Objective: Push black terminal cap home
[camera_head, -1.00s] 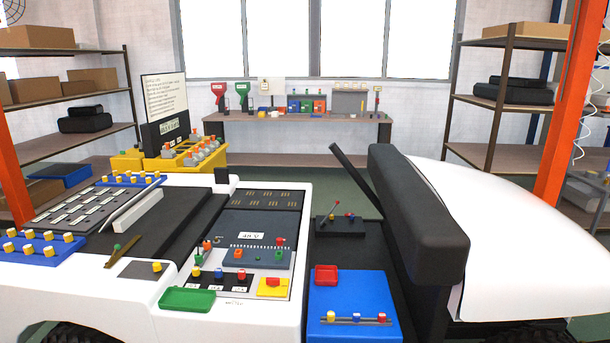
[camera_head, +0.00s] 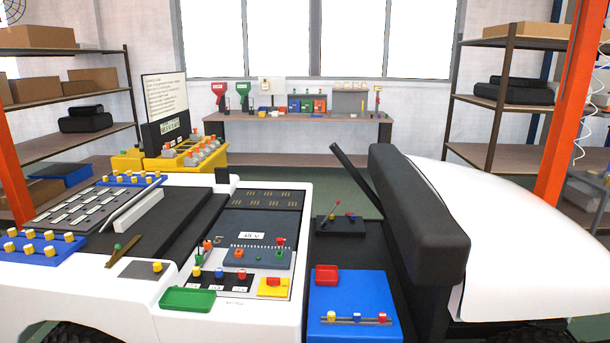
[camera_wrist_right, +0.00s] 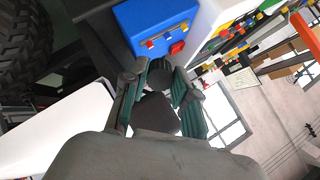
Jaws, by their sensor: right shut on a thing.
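My right gripper (camera_wrist_right: 165,82) shows in the right wrist view, shut on a dark, rounded piece (camera_wrist_right: 158,77) between its fingertips. The piece may be the black terminal cap, but its shape is partly hidden by the fingers. The gripper hangs clear of the cart's surfaces, and is outside the head view. In the head view, the battery unit (camera_head: 262,224) sits in the white cart body, with a grey terminal strip (camera_head: 262,259) in front carrying a red post (camera_head: 281,241) and an orange one (camera_head: 238,253). My left gripper is in neither view.
A green tray (camera_head: 187,299) and a yellow block (camera_head: 273,287) sit at the front. The black seat (camera_head: 420,215) rises at the right. A black box with a lever (camera_head: 341,227) stands behind the panel.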

